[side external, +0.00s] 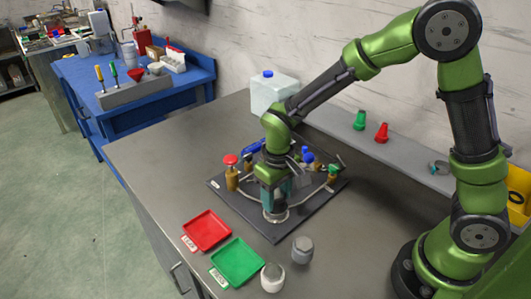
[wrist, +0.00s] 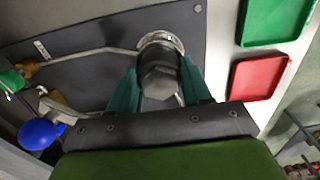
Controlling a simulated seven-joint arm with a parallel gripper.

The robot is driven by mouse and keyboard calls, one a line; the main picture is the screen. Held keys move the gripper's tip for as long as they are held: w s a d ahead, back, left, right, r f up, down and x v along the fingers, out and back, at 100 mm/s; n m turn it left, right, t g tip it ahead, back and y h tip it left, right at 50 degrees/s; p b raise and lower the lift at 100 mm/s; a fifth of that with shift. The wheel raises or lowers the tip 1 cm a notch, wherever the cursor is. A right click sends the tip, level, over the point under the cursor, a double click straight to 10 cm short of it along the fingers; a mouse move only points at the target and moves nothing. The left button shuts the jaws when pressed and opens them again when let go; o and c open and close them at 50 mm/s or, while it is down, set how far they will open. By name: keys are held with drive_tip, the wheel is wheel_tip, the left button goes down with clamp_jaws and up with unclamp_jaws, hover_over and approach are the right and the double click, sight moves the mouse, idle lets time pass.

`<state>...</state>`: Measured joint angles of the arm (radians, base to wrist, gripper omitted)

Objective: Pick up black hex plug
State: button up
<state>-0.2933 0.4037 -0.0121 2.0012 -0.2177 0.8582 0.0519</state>
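The black hex plug (wrist: 160,78) stands between the two teal fingers of my gripper (wrist: 160,72) in the wrist view, its far end at a silver ring (wrist: 163,39) on the dark board. The fingers lie close along both its sides; I cannot tell whether they press on it. In the side view my gripper (side external: 273,197) points down over the silver ring (side external: 275,215) near the front of the board (side external: 280,232). The plug is mostly hidden there by the fingers.
Red-topped (side external: 231,170) and blue-topped (side external: 307,156) valves and pipes crowd the board around my gripper. A red tray (side external: 207,230), a green tray (side external: 236,261) and two grey jars (side external: 302,250) (side external: 272,278) stand in front. The table's left part is clear.

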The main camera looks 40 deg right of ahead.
drive_tip(key=c, duration=0.6)
drive_tip(key=shift+r, duration=0.15)
